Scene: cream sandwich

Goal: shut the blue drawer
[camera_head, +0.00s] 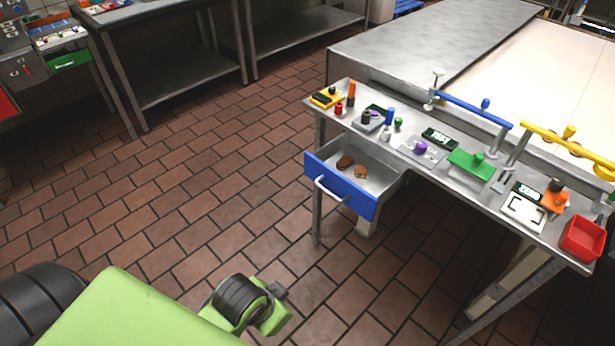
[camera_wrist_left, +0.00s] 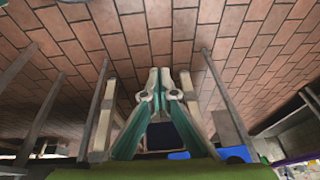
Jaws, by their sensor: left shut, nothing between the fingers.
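The blue drawer (camera_head: 342,190) is pulled out of the left part of the metal workbench (camera_head: 415,150). Its blue front has a pale bar handle (camera_head: 329,191). Two small brown things (camera_head: 353,166) lie inside it. My left arm (camera_head: 150,310) comes in at the lower left of the head view, apart from the drawer; its gripper does not show there. In the left wrist view my left gripper (camera_wrist_left: 160,82) is shut and empty, with its fingertips together over the brick floor. Blue patches show behind the fingers; I cannot tell what they are. My right gripper is in neither view.
On the workbench stand a green block (camera_head: 471,164), a red bin (camera_head: 583,240), a blue bar (camera_head: 473,109), a yellow bar (camera_head: 565,147) and several small items. Metal shelving stands at the back left. The tiled floor (camera_head: 200,200) left of the drawer is clear.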

